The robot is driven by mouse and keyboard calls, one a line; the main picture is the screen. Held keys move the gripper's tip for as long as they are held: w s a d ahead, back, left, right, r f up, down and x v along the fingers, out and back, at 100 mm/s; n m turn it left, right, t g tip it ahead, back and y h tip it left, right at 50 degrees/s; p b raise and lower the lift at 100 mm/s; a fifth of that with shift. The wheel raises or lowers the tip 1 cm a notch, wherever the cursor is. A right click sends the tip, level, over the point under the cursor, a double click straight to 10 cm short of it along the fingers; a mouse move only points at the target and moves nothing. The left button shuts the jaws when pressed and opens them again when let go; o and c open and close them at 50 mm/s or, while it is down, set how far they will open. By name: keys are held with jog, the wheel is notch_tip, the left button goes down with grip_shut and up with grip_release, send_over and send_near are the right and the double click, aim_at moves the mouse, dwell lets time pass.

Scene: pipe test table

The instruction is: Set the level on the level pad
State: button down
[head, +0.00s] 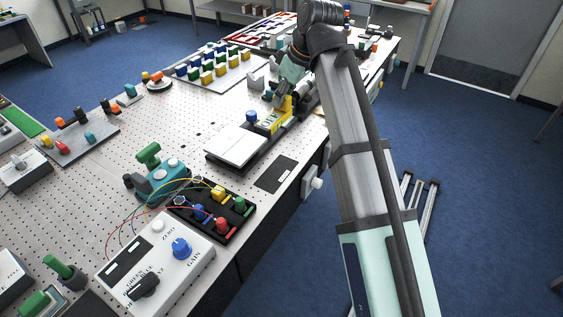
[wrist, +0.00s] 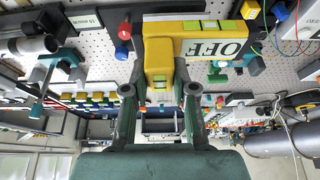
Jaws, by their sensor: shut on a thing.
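A yellow block-shaped body, which I take to be the level (wrist: 157,62), is between the fingers of my gripper (wrist: 160,90). Small coloured windows show on its near end. In the head view, the yellow level (head: 286,104) is partly hidden by my gripper (head: 284,98), at the far end of a black-based unit. A flat dark rectangle with a small pale mark, possibly the level pad (head: 275,174), lies bare near the table's right edge. I cannot read its label.
A white plate (head: 236,146) on a black base stands just left of the dark rectangle. A black terminal block with coloured knobs (head: 212,212) and a white control box (head: 155,262) stand nearer.

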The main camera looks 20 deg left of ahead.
notch_tip(320, 180, down, 18)
jog(key=p, duration=0.3)
jog(key=shift+f, duration=0.1)
jog(key=shift+f, duration=0.15)
jog(key=c, duration=0.9)
grip_release()
jog(key=shift+c, duration=0.2)
